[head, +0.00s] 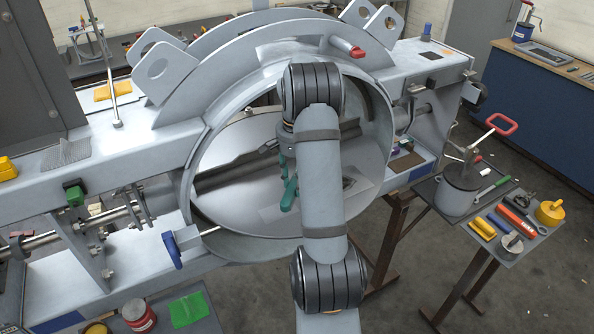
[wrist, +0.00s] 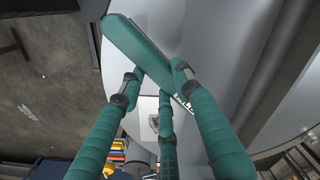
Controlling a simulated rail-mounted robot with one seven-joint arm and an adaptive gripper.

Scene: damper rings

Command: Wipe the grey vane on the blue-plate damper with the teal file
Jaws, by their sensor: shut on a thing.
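The grey vane (head: 240,160) is a broad disc inside the large round damper ring (head: 196,180) in the head view; my arm hides part of it. It also shows in the wrist view (wrist: 225,30). A small dark mark (head: 349,183) is on its right part. A blue plate (head: 423,171) shows at the frame's lower right. My gripper (head: 289,190) is in front of the vane. In the wrist view, its teal fingers (wrist: 157,76) are shut on the teal file (wrist: 137,45), a long flat piece lying diagonally. I cannot tell whether the file touches the vane.
A side table at right holds a grey pot (head: 457,190), a red tool (head: 516,218) and a yellow container (head: 550,212). A red-handled lever (head: 347,47) sits at the ring's top. A blue-handled rod (head: 174,250) juts out at the ring's lower left. A dark bar crosses the vane.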

